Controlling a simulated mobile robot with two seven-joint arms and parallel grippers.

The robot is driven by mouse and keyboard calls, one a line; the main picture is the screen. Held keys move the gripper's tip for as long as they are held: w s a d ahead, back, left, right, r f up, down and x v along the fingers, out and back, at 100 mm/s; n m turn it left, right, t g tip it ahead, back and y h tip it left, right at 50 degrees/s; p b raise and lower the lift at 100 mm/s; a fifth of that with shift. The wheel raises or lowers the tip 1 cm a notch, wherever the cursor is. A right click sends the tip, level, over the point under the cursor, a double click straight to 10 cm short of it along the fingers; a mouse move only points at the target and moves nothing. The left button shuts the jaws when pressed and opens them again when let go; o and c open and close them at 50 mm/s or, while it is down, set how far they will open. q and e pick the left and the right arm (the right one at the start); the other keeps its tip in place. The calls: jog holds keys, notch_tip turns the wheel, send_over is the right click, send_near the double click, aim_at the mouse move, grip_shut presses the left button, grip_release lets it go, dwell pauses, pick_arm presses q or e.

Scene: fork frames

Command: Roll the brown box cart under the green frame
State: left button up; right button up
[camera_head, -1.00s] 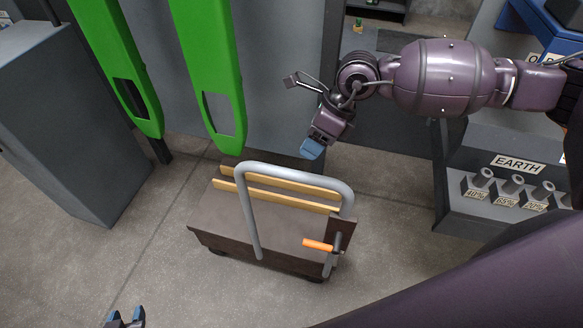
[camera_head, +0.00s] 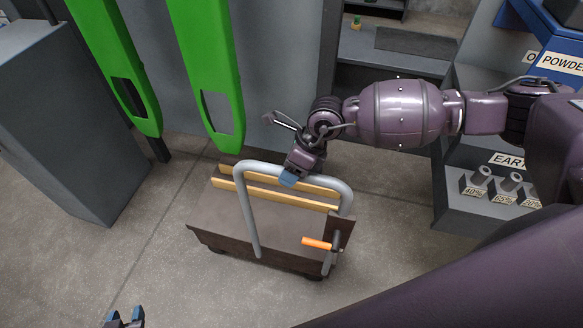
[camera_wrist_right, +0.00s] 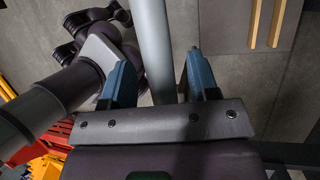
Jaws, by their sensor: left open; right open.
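The brown box cart (camera_head: 212,213) stands on the floor in the middle of the head view, with a grey tube handle (camera_head: 246,215), two yellow rails and an orange lever grip (camera_head: 317,243). The green frame (camera_head: 212,60) shows as two green uprights behind it, up and left; the cart is in front of them. My right gripper (camera_head: 289,179) is open at the handle's top bar. In the right wrist view the grey bar (camera_wrist_right: 153,45) runs between its two spread blue fingers; contact cannot be told. My left gripper (camera_head: 125,318) is open and empty at the bottom edge.
A grey cabinet (camera_head: 70,120) stands at the left. A shelf with the EARTH label and several grey tubes (camera_head: 481,175) stands at the right. The floor (camera_head: 165,270) left and front of the cart is clear.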

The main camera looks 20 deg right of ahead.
pick_arm(q)
jog(key=shift+w, duration=0.2)
pick_arm(e)
grip_shut()
pick_arm(q)
notch_tip(320, 180, down, 12)
jog(key=g+b, duration=0.1)
jog(key=b, duration=1.2)
jog(key=shift+d+f+b, duration=0.2)
jog(key=shift+d+b, duration=0.1)
jog(key=shift+d, duration=0.15)
pick_arm(e)
jog(key=w+a, duration=1)
jog(key=a, duration=0.5)
jog(key=w+a, duration=1)
jog(key=a, duration=0.6)
jog(key=shift+w+r, duration=0.2)
jog(key=shift+w, duration=0.2)
pick_arm(q)
jog(key=shift+s, duration=0.15)
